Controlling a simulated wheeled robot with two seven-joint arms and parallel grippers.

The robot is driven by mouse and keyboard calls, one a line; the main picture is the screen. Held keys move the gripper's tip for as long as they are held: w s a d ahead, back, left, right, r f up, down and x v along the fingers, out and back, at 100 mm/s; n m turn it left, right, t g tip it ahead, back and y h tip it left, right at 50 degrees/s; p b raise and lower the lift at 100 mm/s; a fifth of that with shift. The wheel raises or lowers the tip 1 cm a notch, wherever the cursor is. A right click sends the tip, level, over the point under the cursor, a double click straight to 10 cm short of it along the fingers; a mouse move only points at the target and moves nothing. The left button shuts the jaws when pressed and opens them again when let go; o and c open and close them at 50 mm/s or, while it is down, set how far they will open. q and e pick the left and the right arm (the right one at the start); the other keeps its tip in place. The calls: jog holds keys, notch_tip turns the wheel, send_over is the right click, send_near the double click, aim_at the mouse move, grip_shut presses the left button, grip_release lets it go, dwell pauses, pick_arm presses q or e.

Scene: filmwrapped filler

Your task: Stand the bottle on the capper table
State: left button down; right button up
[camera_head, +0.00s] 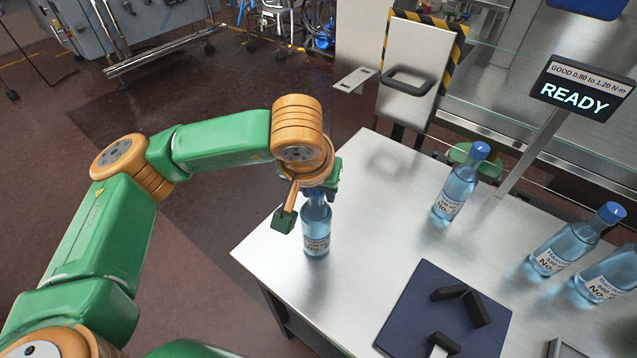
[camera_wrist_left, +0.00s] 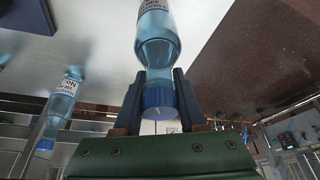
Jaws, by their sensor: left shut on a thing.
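My left gripper (camera_head: 318,192) is shut on a clear blue bottle (camera_head: 316,232) with a white label, gripping it from above around its neck. The bottle is upright at the left corner of the bare metal table (camera_head: 365,210). I cannot tell whether its base touches the tabletop. In the left wrist view the blue cap (camera_wrist_left: 160,97) and neck sit between the two dark fingers, with the bottle body (camera_wrist_left: 157,28) beyond them. The right gripper is not in view.
A capped bottle (camera_head: 456,185) stands further back, and two more (camera_head: 562,249) (camera_head: 610,275) stand at the right. A dark blue pad (camera_head: 410,310) with black blocks (camera_head: 462,303) lies at the front. A sign (camera_head: 582,88) reads READY. The table's middle is clear.

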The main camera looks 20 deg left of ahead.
pick_arm(q)
jog(key=shift+f+b, duration=0.2)
jog(key=shift+b, duration=0.1)
jog(key=shift+c, duration=2.4)
grip_release()
jog(key=shift+r, duration=0.1)
jog(key=shift+r+p, duration=0.25)
jog(key=shift+p, duration=0.15)
jog(key=shift+s+r+b, duration=0.15)
jog(key=shift+r+b, duration=0.2)
jog(key=v, duration=1.1)
